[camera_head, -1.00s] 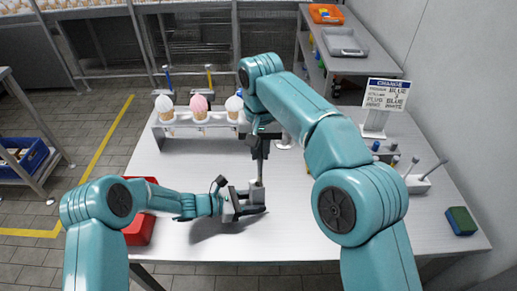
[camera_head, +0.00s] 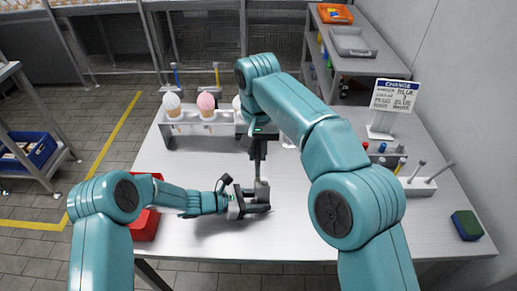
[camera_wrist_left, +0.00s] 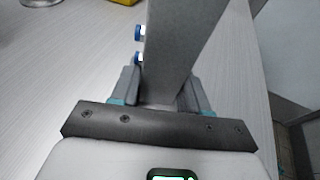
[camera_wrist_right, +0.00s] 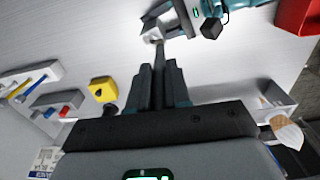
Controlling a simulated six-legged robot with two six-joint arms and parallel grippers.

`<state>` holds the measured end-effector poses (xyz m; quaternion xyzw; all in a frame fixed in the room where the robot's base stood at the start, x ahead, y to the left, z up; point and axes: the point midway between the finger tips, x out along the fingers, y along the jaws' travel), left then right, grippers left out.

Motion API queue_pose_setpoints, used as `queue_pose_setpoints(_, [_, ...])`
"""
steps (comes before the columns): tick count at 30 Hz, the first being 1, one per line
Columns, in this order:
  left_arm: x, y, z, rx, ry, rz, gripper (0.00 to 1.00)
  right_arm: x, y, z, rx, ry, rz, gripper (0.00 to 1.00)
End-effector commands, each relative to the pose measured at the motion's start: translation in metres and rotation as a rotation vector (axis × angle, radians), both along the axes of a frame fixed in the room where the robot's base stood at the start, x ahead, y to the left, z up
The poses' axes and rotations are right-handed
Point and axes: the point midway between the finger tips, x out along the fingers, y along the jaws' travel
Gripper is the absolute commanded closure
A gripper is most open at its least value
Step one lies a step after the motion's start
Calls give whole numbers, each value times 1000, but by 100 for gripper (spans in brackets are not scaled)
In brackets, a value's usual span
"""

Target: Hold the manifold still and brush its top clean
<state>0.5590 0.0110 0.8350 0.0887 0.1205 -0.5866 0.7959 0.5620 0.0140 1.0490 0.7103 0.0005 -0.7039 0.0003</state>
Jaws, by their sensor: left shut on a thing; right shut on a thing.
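The manifold (camera_head: 262,186) is a grey block standing near the table's front middle. In the left wrist view the manifold (camera_wrist_left: 182,45) is a long grey body with blue-ringed fittings on one side. My left gripper (camera_head: 247,203) is shut on it low down; its fingers (camera_wrist_left: 160,92) lie on both sides. My right gripper (camera_head: 259,145) points down above the manifold and is shut on a slim dark tool, seemingly the brush (camera_wrist_right: 158,58). The tool's end reaches close to the manifold's top (camera_wrist_right: 152,36); contact cannot be told. The bristles are not clear.
A rack with ice-cream cones (camera_head: 207,104) stands at the back left. A red bin (camera_head: 146,222) sits left, partly behind my left arm. A sign (camera_head: 391,98), a tool holder (camera_head: 420,187) and a green-and-blue sponge (camera_head: 466,225) are on the right.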

Motion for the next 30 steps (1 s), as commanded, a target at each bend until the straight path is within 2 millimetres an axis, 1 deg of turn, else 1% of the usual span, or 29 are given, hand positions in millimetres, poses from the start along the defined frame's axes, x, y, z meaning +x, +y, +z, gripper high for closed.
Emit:
queue_pose_setpoints(16, [0, 0, 0, -1, -1, 0, 84, 6, -20, 1, -1, 2, -1, 100])
queue_pose_setpoints(30, [0, 0, 0, -1, -1, 0, 84, 6, -21, 1, 0, 1, 0, 100])
